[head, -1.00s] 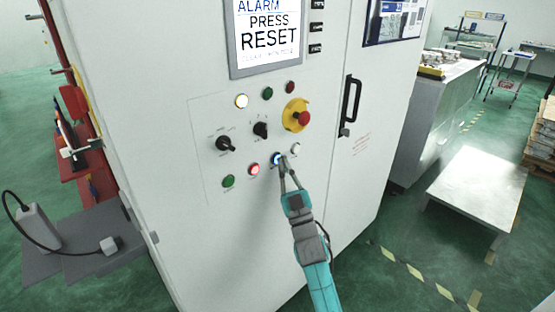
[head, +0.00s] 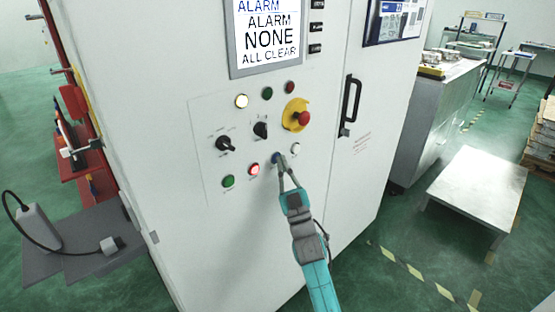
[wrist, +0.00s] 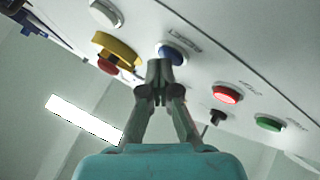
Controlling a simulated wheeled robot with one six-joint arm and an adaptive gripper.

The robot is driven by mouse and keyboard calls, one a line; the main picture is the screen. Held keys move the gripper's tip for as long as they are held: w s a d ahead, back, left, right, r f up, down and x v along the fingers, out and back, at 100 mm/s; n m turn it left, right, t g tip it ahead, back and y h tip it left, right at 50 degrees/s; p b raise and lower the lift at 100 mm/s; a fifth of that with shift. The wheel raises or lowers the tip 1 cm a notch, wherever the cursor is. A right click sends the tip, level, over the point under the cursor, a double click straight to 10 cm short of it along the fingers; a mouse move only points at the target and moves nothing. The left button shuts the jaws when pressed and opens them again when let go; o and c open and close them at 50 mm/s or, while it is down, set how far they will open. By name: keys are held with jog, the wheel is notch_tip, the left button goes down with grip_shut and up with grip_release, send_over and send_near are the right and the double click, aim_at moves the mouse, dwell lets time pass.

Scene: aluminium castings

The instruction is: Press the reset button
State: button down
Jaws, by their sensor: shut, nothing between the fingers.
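The blue button (head: 275,159) is in the lower row of the white cabinet's control panel, between a lit red button and a white one. It looks dark, not lit. My gripper (head: 283,162) is shut and empty, its fingertips at the blue button and partly covering it. In the wrist view the blue button (wrist: 172,53) shows just beyond the fingertips (wrist: 159,72); whether they touch it I cannot tell. The screen (head: 268,38) above reads "ALARM NONE ALL CLEAR".
Close by are the red button (head: 254,169), green button (head: 228,181), white button (head: 296,149), two black rotary switches and a red emergency stop (head: 304,118) on yellow. A black door handle (head: 351,105) stands out to the right. A low pale table (head: 478,185) stands farther right.

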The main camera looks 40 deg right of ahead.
jog(key=shift+s, duration=0.8)
jog(key=shift+s+d, duration=0.15)
jog(key=shift+s, duration=2.35)
jog(key=s+a+f+m+g+y, duration=0.1)
jog(key=s+a+f+g+y, duration=0.3)
jog(key=s+a+f, duration=1.2)
jog(key=s+a+f+g+y, duration=0.1)
jog(key=s+a+g, duration=0.1)
jog(key=s, duration=0.5)
jog(key=s+a+f+g+y, duration=0.1)
jog(key=s+a+f+g, duration=0.1)
jog(key=s, duration=0.5)
jog(key=s+a+f+g+y, duration=0.1)
jog(key=s+a+f+g, duration=0.1)
jog(key=s, duration=0.5)
jog(key=shift+s+a+f+g, duration=0.2)
jog(key=shift+s+a+g, duration=0.2)
jog(key=shift+a, duration=0.35)
